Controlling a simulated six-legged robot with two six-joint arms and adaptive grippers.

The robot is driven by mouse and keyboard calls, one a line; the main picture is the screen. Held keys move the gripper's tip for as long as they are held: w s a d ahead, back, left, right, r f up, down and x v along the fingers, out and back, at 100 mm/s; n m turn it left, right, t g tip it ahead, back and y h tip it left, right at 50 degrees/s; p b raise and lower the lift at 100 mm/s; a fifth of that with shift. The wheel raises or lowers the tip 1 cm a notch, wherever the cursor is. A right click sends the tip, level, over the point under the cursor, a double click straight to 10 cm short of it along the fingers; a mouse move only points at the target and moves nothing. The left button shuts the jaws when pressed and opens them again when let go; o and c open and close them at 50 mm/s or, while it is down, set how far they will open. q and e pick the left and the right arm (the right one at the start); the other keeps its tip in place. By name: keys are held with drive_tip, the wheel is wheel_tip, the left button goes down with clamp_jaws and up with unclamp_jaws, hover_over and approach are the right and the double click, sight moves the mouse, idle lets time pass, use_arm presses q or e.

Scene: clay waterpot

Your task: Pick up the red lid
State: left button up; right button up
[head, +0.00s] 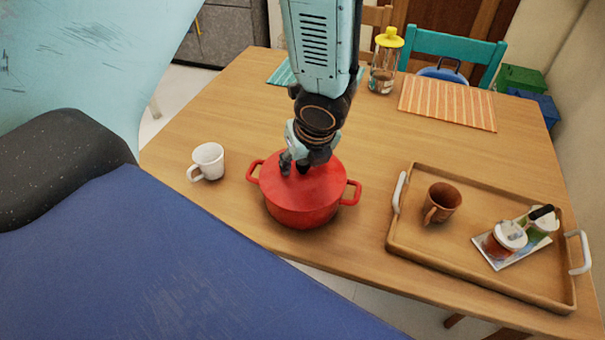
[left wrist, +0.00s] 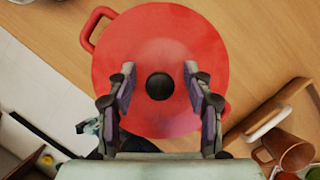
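The red lid (head: 312,186) lies on top of the red pot (head: 303,211) on the wooden table. In the left wrist view the lid (left wrist: 160,40) shows as a red disc with a round black knob (left wrist: 160,86) at its centre. My left gripper (head: 292,166) is directly above the lid. In the left wrist view its two fingers (left wrist: 160,80) are spread, one on each side of the knob, with a gap on both sides. In the head view the gripper hides the knob. My right gripper is not in view.
A white mug (head: 207,161) stands left of the pot. A wooden tray (head: 410,247) with a brown mug (head: 441,202) and small jars is at the right. A glass bottle with a yellow top (head: 384,62) stands at the back. An orange striped mat (head: 447,103) lies behind.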

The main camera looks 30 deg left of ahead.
use_arm(q)
drive_tip(key=shift+c, duration=0.8)
drive_tip(key=shift+s+d+r, duration=0.1)
drive_tip(key=shift+s, duration=0.05)
drive_tip(key=c, duration=0.4)
clamp_jaws()
